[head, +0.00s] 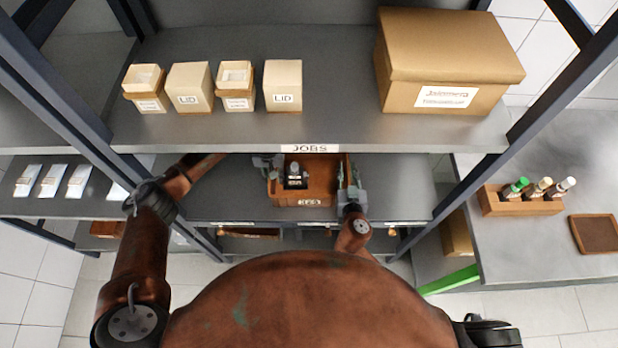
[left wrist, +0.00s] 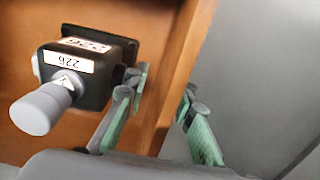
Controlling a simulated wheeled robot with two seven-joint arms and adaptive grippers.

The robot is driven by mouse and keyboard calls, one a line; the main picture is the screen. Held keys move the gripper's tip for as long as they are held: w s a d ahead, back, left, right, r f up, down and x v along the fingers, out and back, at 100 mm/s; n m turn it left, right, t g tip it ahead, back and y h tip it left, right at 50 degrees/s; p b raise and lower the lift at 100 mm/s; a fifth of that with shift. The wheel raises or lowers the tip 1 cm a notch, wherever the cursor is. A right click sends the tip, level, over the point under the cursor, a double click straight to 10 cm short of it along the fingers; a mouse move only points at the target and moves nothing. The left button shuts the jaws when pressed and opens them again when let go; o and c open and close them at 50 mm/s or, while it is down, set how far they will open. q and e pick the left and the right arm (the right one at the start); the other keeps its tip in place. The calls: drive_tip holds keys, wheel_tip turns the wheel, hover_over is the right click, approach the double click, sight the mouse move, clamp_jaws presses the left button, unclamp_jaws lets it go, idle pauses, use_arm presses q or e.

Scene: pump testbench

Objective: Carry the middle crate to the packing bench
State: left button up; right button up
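The brown crate (head: 325,188) sits on the shelf below the JOBS label, with a white label on its front. It holds a black part with a grey knob (head: 294,175), marked 226 in the left wrist view (left wrist: 83,72). My left gripper (head: 267,164) is at the crate's left side. In the left wrist view its green-padded fingers (left wrist: 165,88) stand apart on either side of the crate wall (left wrist: 178,60), with gaps showing. My right gripper (head: 350,183) is at the crate's right side; its grip on the wall is too small to tell.
The upper shelf (head: 330,110) carries several small boxes and a large cardboard box (head: 450,60). A grey bench (head: 525,245) at the right holds a vial rack (head: 520,200) and a brown tray (head: 597,233). Rack posts (head: 475,170) stand between shelf and bench.

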use_arm(q)
drive_tip(key=shift+c, duration=0.4)
use_arm(e)
drive_tip(key=shift+c, duration=0.4)
use_arm(q)
clamp_jaws()
use_arm(e)
clamp_jaws()
use_arm(q)
drive_tip(key=shift+w+r, duration=0.1)
drive_tip(key=shift+r, duration=0.15)
use_arm(e)
drive_tip(key=shift+r, duration=0.25)
